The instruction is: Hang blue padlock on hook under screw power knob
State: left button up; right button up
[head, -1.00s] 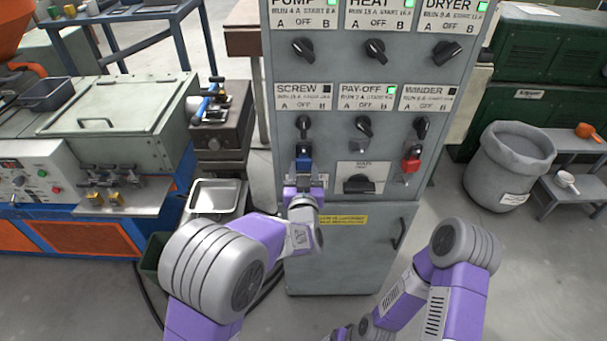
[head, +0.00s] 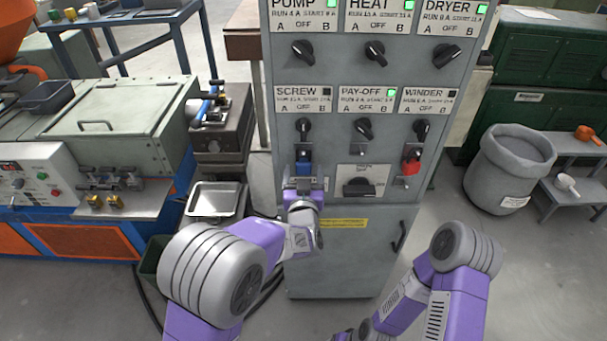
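The blue padlock (head: 304,168) is at the small plate under the SCREW knob (head: 303,125) on the grey cabinet. It appears to hang at the hook there, but the shackle and hook are too small and dark to make out. My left gripper (head: 303,184) is just below and in front of the padlock, close to it. Its fingers are too small to show whether they are apart or touch the padlock.
A red padlock (head: 411,162) hangs under the WINDER knob (head: 421,127). A main switch (head: 359,187) sits between the padlocks. The cabinet door handle (head: 399,236) sticks out below. A metal tray (head: 213,199) is left of the cabinet, and a grey bin (head: 508,168) stands right.

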pick_arm(q)
jog(key=s+p, duration=0.1)
jog(key=s, duration=0.7)
jog(key=s+a+f+g, duration=0.2)
jog(key=a+f+g, duration=0.1)
jog(key=f, duration=0.5)
jog(key=s+a+f+g+h+p, duration=0.1)
jog(key=s+a+f+g, duration=0.15)
jog(key=f, duration=0.65)
jog(key=s+a+f+g, duration=0.1)
jog(key=a+f+g, duration=0.25)
jog(key=f, duration=0.45)
jog(key=s+f+n+g+h, duration=0.1)
jog(key=s+f+g, duration=0.3)
jog(key=s, duration=0.5)
jog(key=s+f+n+g+h, duration=0.1)
jog(key=s+f+g, duration=0.3)
jog(key=s, duration=0.6)
notch_tip(320, 180, down, 2)
jog(key=shift+s+a+f+n+g+h+p, duration=0.25)
jog(key=shift+a+n+g+h+p, duration=0.15)
jog(key=shift+h, duration=0.2)
